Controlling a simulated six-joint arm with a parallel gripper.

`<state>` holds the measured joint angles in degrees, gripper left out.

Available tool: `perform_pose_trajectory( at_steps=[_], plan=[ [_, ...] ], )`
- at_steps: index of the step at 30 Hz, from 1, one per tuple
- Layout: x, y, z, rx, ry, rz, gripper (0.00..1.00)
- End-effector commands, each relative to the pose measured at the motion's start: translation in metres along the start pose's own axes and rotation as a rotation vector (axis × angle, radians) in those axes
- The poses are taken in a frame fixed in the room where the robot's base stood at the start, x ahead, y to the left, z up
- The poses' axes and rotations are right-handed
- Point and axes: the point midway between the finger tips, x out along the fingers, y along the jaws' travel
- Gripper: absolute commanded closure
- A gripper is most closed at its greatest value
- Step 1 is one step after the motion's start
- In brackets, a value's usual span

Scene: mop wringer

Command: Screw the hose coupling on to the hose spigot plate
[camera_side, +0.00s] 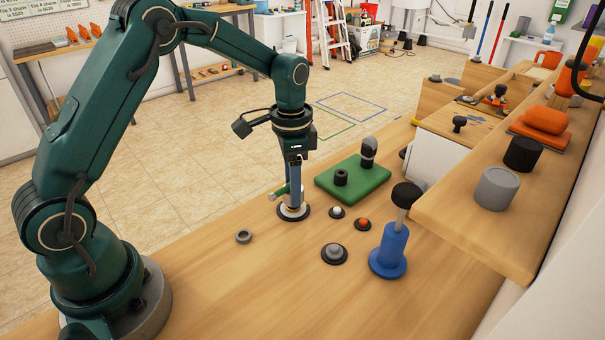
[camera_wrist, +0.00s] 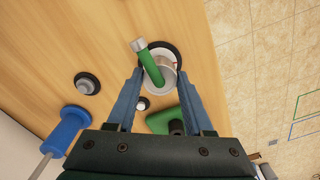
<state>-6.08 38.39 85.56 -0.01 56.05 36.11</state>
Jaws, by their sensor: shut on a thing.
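The hose coupling, with a green hose stub (camera_side: 281,191) sticking out to its side, is between the blue fingers of my gripper (camera_side: 294,198). The wrist view shows the green stub (camera_wrist: 151,64) ending in a silver tip, above a pale metal body. My gripper (camera_wrist: 160,74) is shut on the coupling, pointing down. The hose spigot plate, a pale round plate on a black disc (camera_side: 305,214), lies on the wooden bench directly below; its black rim also shows in the wrist view (camera_wrist: 176,50). The coupling is over or on it; the thread contact is hidden.
A green block (camera_side: 353,178) with a dark ring and a black-topped post stands to the right. Small round knobs (camera_side: 335,253) and a blue stand with a black knob (camera_side: 389,252) are near front right. A raised wooden shelf (camera_side: 470,215) borders the right.

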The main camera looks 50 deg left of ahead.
Motion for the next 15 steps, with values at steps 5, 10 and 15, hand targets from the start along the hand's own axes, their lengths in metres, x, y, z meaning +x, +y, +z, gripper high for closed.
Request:
perform_pose_trajectory(
  at_steps=[5,10,15],
  plan=[
    [0.004,0.0,0.0,0.0,0.0,0.0,1.0],
    [0.009,0.0,0.0,0.0,-0.001,0.001,1.0],
    [0.013,0.0,0.0,0.0,0.0,0.0,1.0]
  ],
)
